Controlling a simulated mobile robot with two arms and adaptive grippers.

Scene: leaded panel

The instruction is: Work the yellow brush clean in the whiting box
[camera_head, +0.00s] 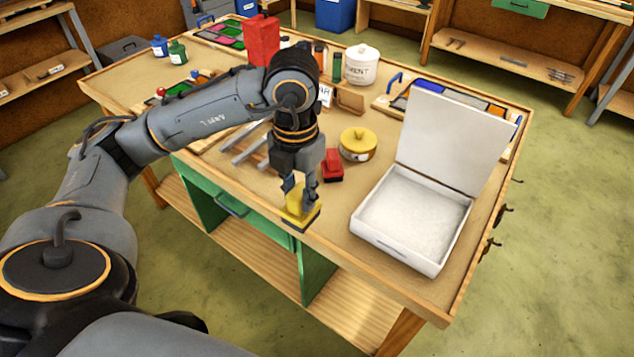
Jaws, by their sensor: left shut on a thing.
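The yellow brush (300,212) has a yellow body and a dark underside. My left gripper (300,192) is shut on it near the front edge of the workbench, pointing down. I cannot tell whether the brush touches the bench top. The whiting box (408,252) is white and stands to the right of the brush, with its lid (453,140) raised at the back. White powder (415,210) covers the inside of the box. The brush is outside the box, to its left. My right gripper does not show.
A red block-like item (333,166) and a yellow round tin (358,143) stand between my left gripper and the box lid. A white lidded jar (361,65), a red container (262,40) and small bottles are farther back. The bench (335,222) is bare just left of the box.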

